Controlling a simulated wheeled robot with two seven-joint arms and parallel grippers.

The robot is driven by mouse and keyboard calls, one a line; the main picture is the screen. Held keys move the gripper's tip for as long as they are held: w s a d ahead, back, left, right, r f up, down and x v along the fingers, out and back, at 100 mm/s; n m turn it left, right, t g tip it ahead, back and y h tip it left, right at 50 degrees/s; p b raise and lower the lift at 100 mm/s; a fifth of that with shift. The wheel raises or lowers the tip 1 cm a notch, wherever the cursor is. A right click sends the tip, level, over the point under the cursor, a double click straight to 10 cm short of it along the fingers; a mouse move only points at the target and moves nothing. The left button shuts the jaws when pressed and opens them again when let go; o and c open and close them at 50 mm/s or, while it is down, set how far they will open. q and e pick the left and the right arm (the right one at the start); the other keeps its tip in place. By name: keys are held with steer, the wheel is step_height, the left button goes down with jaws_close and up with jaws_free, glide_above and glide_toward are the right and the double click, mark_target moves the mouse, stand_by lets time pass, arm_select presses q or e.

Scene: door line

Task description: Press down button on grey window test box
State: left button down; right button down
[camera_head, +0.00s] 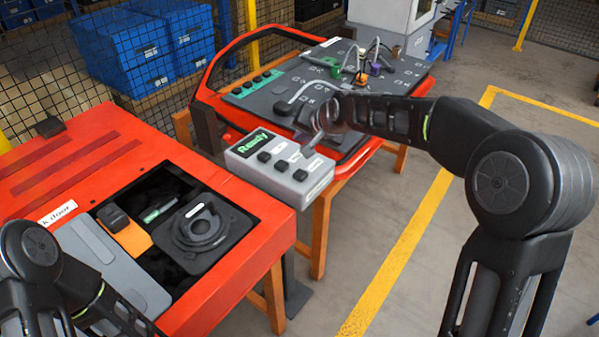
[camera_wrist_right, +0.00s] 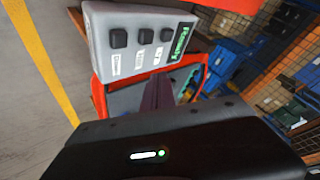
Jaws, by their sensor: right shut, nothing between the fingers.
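The grey window test box (camera_head: 274,167) sits at the right end of the red bench, with a green display reading "Ready" and a row of black buttons (camera_head: 281,165). In the right wrist view the box (camera_wrist_right: 97,27) fills the top, its buttons (camera_wrist_right: 145,36) with small white labels beside them; the label text is too small to read. My right gripper (camera_head: 318,128) is shut and empty, above and behind the box near the door panel. Its dark fingers (camera_wrist_right: 158,94) appear apart from the buttons. My left arm enters at lower left; its gripper is out of frame.
The red bench (camera_head: 230,262) holds an open recess with a round black part (camera_head: 201,226) and an orange-black item (camera_head: 124,230). A red-framed door panel (camera_head: 285,95) with wiring lies behind the box. Blue crates (camera_head: 130,52) stand behind mesh. Floor to the right is clear.

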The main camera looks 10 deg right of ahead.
mark_target(302, 175)
step_height(302, 175, down, 9)
steer(key=b, duration=0.6)
steer(key=shift+r, duration=0.1)
stand_by(1.9)
steer(key=shift+f+b, duration=0.4)
steer(key=shift+b, duration=0.2)
